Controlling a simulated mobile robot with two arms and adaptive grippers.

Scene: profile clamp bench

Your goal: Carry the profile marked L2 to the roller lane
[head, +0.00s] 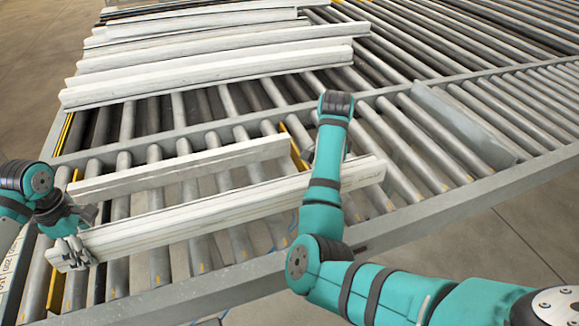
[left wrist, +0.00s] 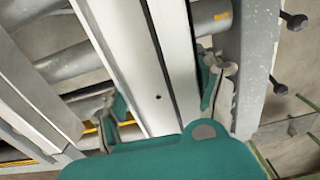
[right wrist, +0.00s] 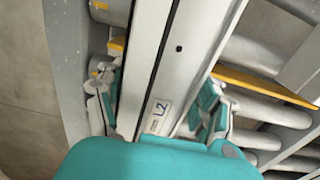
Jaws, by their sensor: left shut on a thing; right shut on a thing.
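The profile marked L2 (head: 230,208) is a long white bar lying crosswise over the near rollers. In the head view my right arm hides that gripper. I cannot tell whether the bar touches the rollers.
A shorter white profile (head: 185,167) lies just behind the held one. Several long white profiles (head: 210,72) lie on the far rollers. Yellow strips (head: 294,146) stand between rollers. A grey plate (head: 465,122) lies on the rollers at right. Grey rails (head: 420,232) edge the near rollers.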

